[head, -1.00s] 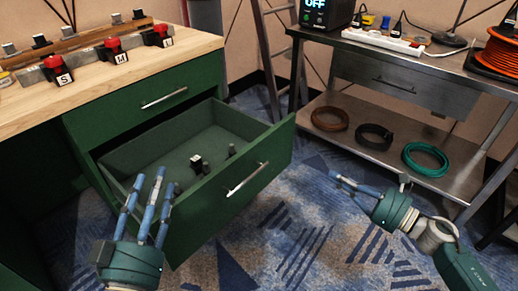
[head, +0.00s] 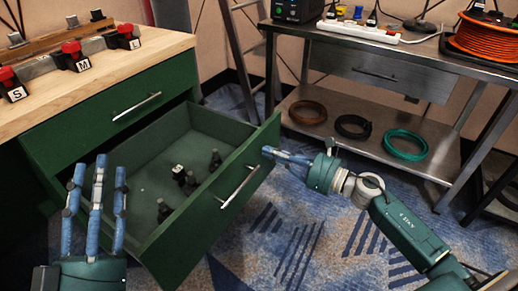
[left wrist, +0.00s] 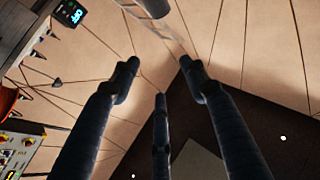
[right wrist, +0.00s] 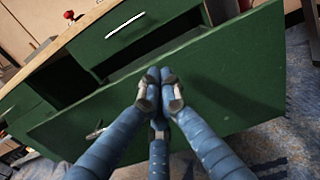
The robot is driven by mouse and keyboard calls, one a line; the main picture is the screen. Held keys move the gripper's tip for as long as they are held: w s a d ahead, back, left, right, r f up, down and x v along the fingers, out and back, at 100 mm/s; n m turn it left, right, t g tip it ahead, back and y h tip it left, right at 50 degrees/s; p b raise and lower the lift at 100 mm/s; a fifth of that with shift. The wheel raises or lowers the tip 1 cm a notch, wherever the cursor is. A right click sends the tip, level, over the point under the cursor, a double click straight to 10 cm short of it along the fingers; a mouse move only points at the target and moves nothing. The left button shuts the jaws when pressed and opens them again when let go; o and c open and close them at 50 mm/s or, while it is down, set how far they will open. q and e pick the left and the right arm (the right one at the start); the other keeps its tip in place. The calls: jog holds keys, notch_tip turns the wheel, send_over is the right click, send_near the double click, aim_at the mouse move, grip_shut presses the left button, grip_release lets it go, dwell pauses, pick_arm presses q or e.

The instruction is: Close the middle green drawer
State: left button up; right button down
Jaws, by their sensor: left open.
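The middle green drawer (head: 190,240) stands pulled well out of the green cabinet, with a silver handle (head: 240,187) on its front. Small black items (head: 187,182) lie inside it. My right gripper (head: 266,153) is at the right end of the drawer front, its fingers pointing at the outer face. In the right wrist view its fingertips are together against or just before the green front (right wrist: 235,75); I cannot tell if they touch. My left gripper (head: 97,170) is open and empty, fingers up, left of the drawer.
A closed green drawer (head: 120,112) sits above, under a wooden top with red buttons (head: 75,53). A metal table (head: 395,75) with cable coils on its lower shelf (head: 430,168) stands at the right. Blue carpet (head: 300,235) lies clear before the drawer.

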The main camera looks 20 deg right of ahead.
aim_at(250, 144)
pick_arm(q)
jog(key=shift+s+r+t, duration=0.3)
jog(key=shift+r, duration=0.2)
jog(key=shift+s+r+t, duration=0.25)
jog(key=shift+r+t, duration=0.05)
jog(key=shift+r, duration=0.15)
pick_arm(e)
jog(key=shift+x, duration=2.15)
jog(key=shift+w+a, duration=0.1)
